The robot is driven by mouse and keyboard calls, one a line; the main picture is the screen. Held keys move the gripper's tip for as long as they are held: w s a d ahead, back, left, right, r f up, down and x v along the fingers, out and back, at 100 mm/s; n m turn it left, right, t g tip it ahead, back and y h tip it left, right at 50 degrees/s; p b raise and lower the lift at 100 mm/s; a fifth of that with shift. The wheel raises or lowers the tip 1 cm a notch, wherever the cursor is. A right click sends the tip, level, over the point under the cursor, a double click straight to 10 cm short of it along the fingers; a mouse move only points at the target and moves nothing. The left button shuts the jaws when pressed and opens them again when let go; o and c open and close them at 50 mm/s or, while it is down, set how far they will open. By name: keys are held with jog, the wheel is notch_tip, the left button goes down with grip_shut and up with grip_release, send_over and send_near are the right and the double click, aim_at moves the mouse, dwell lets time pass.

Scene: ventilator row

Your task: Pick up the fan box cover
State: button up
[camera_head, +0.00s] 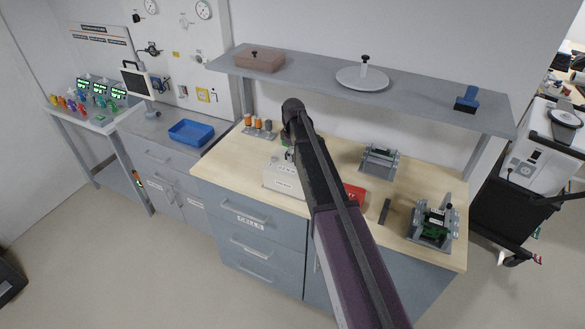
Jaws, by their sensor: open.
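A white box (280,180) with a small dark-lettered label stands on the wooden bench top, partly hidden by my arm. I cannot read the label, and I cannot tell for sure which thing is the fan box cover. A flat brownish lid (261,62) with a small black knob lies on the left of the grey shelf. A round grey lid (362,79) with a tall black-topped knob lies at the shelf's middle. My gripper (288,147) points down just above or behind the white box. It is small and mostly hidden by my arm, and holds nothing that I can see.
The grey shelf (425,98) overhangs the bench's back, with a blue tool (467,98) at its right. Orange and grey cylinders (259,124) stand left of the box. A red item (354,194), a dark bar (385,211) and two grey fixtures (379,157) lie right.

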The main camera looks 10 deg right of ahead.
jog(key=shift+f+b, duration=0.45)
jog(key=shift+f, duration=0.3)
grip_shut()
